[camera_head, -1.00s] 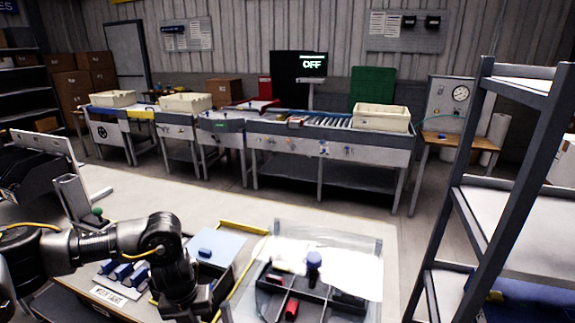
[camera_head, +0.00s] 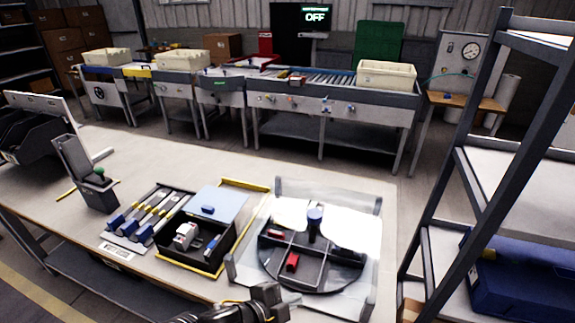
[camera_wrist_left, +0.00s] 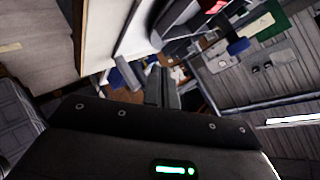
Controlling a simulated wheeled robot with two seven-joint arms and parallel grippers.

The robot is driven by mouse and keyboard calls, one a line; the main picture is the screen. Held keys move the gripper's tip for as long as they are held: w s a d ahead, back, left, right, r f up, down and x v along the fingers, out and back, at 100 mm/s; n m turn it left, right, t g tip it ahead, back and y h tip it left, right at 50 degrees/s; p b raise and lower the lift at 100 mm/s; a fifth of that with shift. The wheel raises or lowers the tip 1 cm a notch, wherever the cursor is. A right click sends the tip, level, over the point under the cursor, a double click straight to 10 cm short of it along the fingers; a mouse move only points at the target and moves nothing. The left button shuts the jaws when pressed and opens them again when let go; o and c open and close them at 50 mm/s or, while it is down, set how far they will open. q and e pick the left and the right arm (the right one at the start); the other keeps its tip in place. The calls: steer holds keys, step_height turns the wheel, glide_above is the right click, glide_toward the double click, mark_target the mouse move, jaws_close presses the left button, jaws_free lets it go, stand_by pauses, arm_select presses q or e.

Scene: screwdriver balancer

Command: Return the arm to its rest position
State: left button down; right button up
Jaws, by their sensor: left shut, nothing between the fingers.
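My left arm comes in at the bottom of the head view, and its dark gripper (camera_head: 268,298) is low in the picture, at the table's front edge. In the left wrist view the two fingers (camera_wrist_left: 161,86) are together with nothing between them. That view is tilted and shows the wall and conveyor side of the room. The gripper is in front of the black open box (camera_head: 212,262) and the round divided tray (camera_head: 345,275), apart from the things in them. My right gripper is not in view.
Several screwdrivers (camera_head: 145,213) with blue handles lie left of the box. A grey holder (camera_head: 85,180) stands further left. A clear guard (camera_head: 375,240) surrounds the round tray. A dark shelf rack (camera_head: 470,160) stands at right.

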arm_select(q)
steer(key=s+a+f+n+g+y, duration=0.2)
steer(key=s+a+f+n+y, duration=0.3)
steer(key=s+a+n, duration=0.6)
steer(key=s+a+f+n+g+y, duration=0.2)
steer(key=s+a+f+n+y, duration=0.35)
steer(key=a, duration=0.95)
steer(key=s+f+n+g+h, duration=0.1)
steer(key=s+f+g+h, duration=0.15)
steer(key=f, duration=2.45)
steer(key=s+a+f+y, duration=0.1)
steer(key=s+a+f, duration=0.1)
steer(key=s+f, duration=1.3)
steer(key=shift+s+a+f, duration=0.2)
steer(key=shift+s+a, duration=0.05)
steer(key=shift+s, duration=0.75)
